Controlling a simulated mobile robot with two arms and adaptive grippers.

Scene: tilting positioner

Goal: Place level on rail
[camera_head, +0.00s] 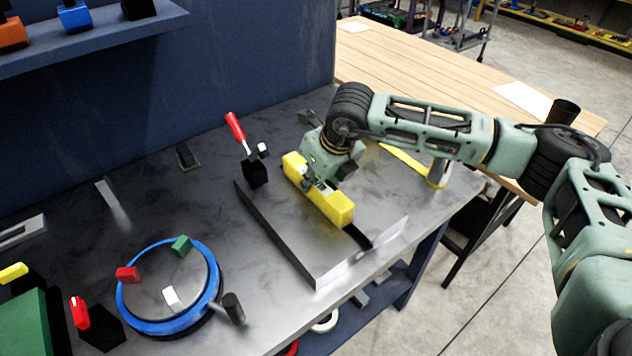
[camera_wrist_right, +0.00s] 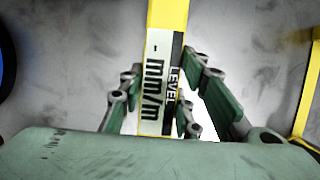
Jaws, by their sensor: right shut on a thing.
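The level is a yellow bar (camera_head: 336,207) above the grey metal plate at the middle of the bench. My right gripper (camera_head: 317,187) is shut on the level from above, around its middle. In the right wrist view the level (camera_wrist_right: 167,18) runs between the two green fingers, with its "LEVEL mm/m" label facing up. A dark strip (camera_head: 357,237), possibly the rail, shows at the level's near end. The level hides most of it. I cannot tell whether the level touches it. My left gripper is out of view.
A red-handled clamp (camera_head: 237,130) stands close to the left of the level. A dark raised edge (camera_head: 275,235) bounds the plate's left side. A blue-rimmed round table (camera_head: 135,318) with coloured blocks stands at front left. A wooden table (camera_head: 430,70) is behind.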

